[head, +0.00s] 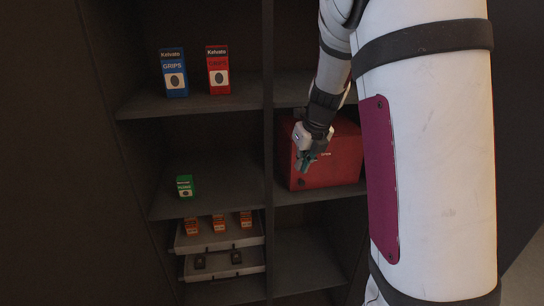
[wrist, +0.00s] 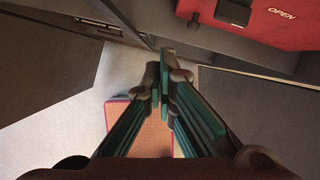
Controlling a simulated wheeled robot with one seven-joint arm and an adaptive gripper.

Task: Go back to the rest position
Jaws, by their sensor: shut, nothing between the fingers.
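My gripper (head: 306,160) is in front of the right-hand middle compartment of the shelf unit, close to a red box (head: 344,158). The fingers point down and to the left in the head view. In the wrist view my gripper (wrist: 161,62) has its dark fingers with green pads together at the tips, with nothing between them. The red box (wrist: 290,20) shows at the top right of the wrist view, with a dark latch and the word OPEN. My arm covers part of the box in the head view.
The dark shelf unit (head: 268,120) holds blue (head: 174,75) and red (head: 218,72) cartons above, a small green carton (head: 185,187) in the middle, and two trays with small items below. The lower right compartment (head: 305,262) looks empty. An orange-red panel (wrist: 140,132) lies below my fingers.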

